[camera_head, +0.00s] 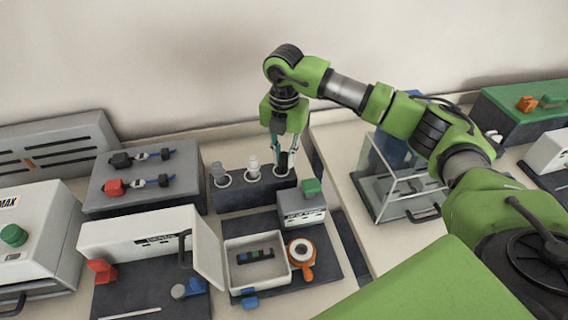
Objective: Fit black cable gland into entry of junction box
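My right gripper (284,160) points straight down at the right end of a dark rack (255,194). A dark part that looks like the black cable gland shows at its fingertips, partly hidden by the fingers. I cannot tell if the fingers press on it or only stand around it. Two pale glands, one grey (219,175) and one whitish (253,168), stand upright in the rack to the left. The open junction box (282,281), white with a dark terminal strip (255,256) inside, sits in front of the rack. Its entry is too small to make out. My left gripper is out of view.
A small grey device with a green top (311,187) and an orange ring-shaped tool (301,254) stand right of the box. A white panel (208,246) rises at its left. A clear-walled case (402,187) stands further right. Grey equipment fills the left side.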

